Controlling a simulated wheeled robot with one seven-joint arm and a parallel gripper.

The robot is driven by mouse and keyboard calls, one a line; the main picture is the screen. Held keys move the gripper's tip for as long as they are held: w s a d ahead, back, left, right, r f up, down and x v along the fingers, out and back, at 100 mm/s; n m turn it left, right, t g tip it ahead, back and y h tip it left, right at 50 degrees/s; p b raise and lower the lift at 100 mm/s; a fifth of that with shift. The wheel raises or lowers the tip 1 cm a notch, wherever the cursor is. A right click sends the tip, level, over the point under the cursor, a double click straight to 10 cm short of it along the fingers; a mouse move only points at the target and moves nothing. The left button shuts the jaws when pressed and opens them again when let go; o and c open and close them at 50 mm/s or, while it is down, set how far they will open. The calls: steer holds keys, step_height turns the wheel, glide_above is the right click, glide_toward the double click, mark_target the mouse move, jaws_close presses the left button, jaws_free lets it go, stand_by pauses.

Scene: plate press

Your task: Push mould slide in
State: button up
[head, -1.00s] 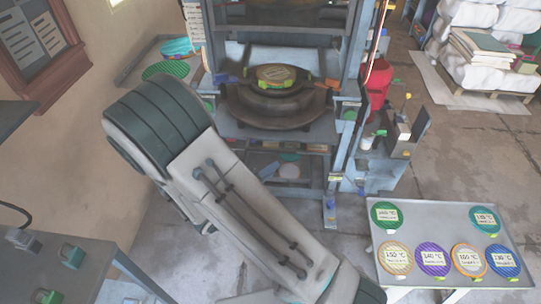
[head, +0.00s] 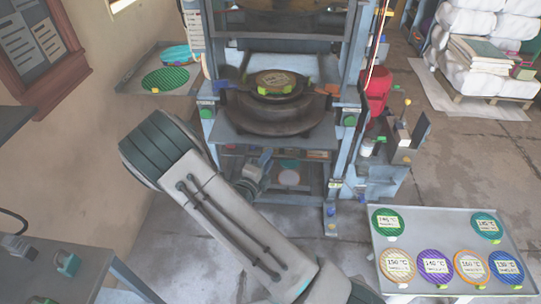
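The press (head: 211,117) stands at top centre. In its opening is the dark round mould (head: 276,122) on a grey slide plate (head: 232,128) that reaches toward me. A tan, labelled round plate (head: 276,79) with green clips lies on the mould. An orange handle (head: 328,88) shows at its right and a blue one at its left. My arm crosses the lower centre. What looks like its wrist end, with my gripper (head: 264,157), shows just below the front of the slide, small and partly hidden. I cannot see its fingers clearly or whether it touches the slide.
A tray table (head: 450,224) with several coloured, temperature-labelled discs stands at lower right. A side tray (head: 136,74) with green and blue discs is at upper left. A grey bench (head: 70,285) fills the lower left.

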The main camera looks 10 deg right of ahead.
steer(key=shift+x, duration=1.3)
jaws_close()
